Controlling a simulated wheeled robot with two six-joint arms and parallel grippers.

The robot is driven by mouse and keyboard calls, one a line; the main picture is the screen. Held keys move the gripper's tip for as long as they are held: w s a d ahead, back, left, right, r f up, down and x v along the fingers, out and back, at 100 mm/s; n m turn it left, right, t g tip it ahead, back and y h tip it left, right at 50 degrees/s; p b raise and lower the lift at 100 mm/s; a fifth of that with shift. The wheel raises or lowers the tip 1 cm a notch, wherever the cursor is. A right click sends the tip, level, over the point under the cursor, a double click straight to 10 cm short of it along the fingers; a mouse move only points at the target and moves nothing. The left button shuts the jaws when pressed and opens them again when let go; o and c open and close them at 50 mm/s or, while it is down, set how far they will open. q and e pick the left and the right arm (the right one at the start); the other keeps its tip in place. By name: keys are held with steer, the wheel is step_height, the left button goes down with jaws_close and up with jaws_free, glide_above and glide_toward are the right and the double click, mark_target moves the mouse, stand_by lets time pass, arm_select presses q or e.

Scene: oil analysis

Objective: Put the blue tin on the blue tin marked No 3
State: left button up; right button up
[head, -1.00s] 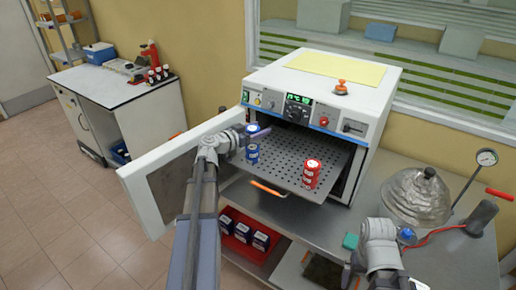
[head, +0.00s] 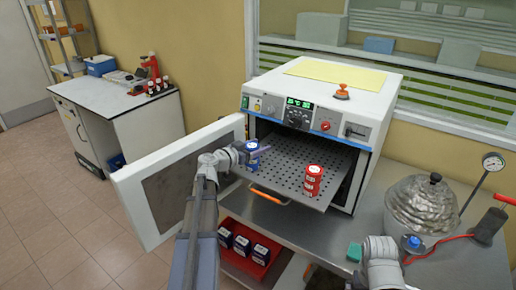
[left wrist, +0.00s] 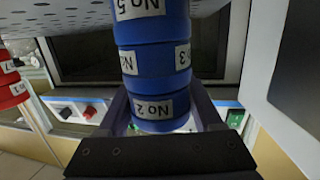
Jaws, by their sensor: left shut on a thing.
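My left gripper (head: 250,152) is in the oven's open front, over the perforated tray (head: 284,165). It is shut on the blue tin marked No 2 (left wrist: 152,106). The left wrist view is upside down. There the held tin meets the blue tin marked No 3 (left wrist: 182,56) with no clear gap, roughly in line with it. Under that is a blue tin marked No 5 (left wrist: 140,10), by the tray. In the head view the blue stack (head: 252,163) is partly hidden by my gripper. My right gripper (head: 400,250) is low at the right; its jaws are unclear.
A red tin stack (head: 313,182) stands on the tray, right of the blue one. The open oven door (head: 165,180) is left of my left arm. A metal domed vessel (head: 425,205) stands at the right. A red tray (head: 245,255) with dark tins is below.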

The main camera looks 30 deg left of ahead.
arm_select(q)
steer(key=o, duration=1.4)
steer(key=shift+f, duration=0.15)
steer(key=shift+r+p, duration=0.3)
steer(key=p+v, duration=0.1)
steer(key=v, duration=1.1)
steer(key=shift+f, duration=0.2)
steer(key=b+x, duration=0.1)
steer(key=x, duration=1)
steer(key=shift+w+d, duration=0.1)
steer(key=shift+w, duration=0.25)
steer(key=shift+w+f+b, duration=0.2)
steer(key=shift+f+b, duration=0.05)
steer(key=shift+b, duration=0.05)
steer(key=shift+r, duration=0.25)
